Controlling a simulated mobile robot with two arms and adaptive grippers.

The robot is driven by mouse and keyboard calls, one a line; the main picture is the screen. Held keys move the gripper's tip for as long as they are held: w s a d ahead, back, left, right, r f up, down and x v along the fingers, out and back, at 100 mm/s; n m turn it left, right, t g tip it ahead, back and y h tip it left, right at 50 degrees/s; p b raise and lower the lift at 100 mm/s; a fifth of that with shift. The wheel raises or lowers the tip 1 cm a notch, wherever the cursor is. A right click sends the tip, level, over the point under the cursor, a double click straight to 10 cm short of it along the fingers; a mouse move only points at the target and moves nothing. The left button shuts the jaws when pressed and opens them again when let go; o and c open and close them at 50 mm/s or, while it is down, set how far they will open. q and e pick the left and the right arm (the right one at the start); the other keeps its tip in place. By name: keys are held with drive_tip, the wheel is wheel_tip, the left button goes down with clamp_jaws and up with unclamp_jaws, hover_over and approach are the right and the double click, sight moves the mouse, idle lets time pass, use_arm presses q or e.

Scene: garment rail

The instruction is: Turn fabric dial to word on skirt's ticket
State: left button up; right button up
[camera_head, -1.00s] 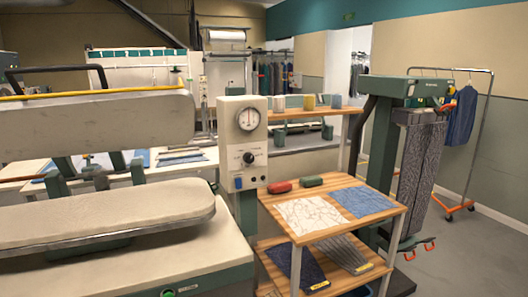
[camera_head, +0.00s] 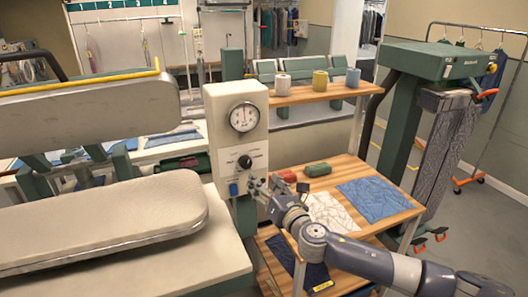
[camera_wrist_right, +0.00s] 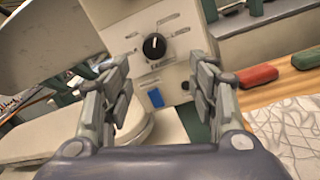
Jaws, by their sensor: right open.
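The black fabric dial (camera_head: 245,161) sits on the cream control post (camera_head: 225,135), below a round gauge (camera_head: 243,117). The wrist view shows the dial (camera_wrist_right: 154,46) ahead, with a white pointer mark aimed upward; the labels around it are too small to read. My right gripper (camera_head: 262,184) is open and empty, just below and in front of the dial; in the wrist view its fingers (camera_wrist_right: 162,70) stand either side of the panel, apart from the dial. A dark folded garment (camera_head: 290,259) with a yellow ticket (camera_head: 321,287) lies on the lower shelf; I cannot read its word or tell if it is the skirt.
A blue switch (camera_head: 233,188) sits below the dial. Red (camera_head: 287,176) and green (camera_head: 317,169) blocks and blue cloth (camera_head: 372,195) lie on the wooden table. A padded press (camera_head: 100,215) stands left; a dark pleated garment (camera_head: 443,145) hangs right.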

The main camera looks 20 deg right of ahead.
sight(248, 164)
drive_tip(key=w, duration=0.2)
drive_tip(key=w+a+p, duration=0.1)
drive_tip(key=w, duration=0.5)
drive_tip(key=shift+w+a+r, duration=0.1)
drive_tip(key=shift+a+r, duration=0.05)
drive_tip(key=shift+r, duration=0.2)
drive_tip(key=shift+w+a, duration=0.1)
drive_tip(key=shift+w, duration=0.85)
use_arm(q)
drive_tip(key=shift+s+a+r, duration=0.15)
drive_tip(key=shift+s+r, duration=0.2)
drive_tip(key=shift+s, duration=0.25)
drive_tip(key=shift+s+a+r, duration=0.15)
drive_tip(key=shift+s+r, duration=0.15)
drive_tip(key=shift+s, duration=0.3)
use_arm(e)
drive_tip(key=c, duration=1.1)
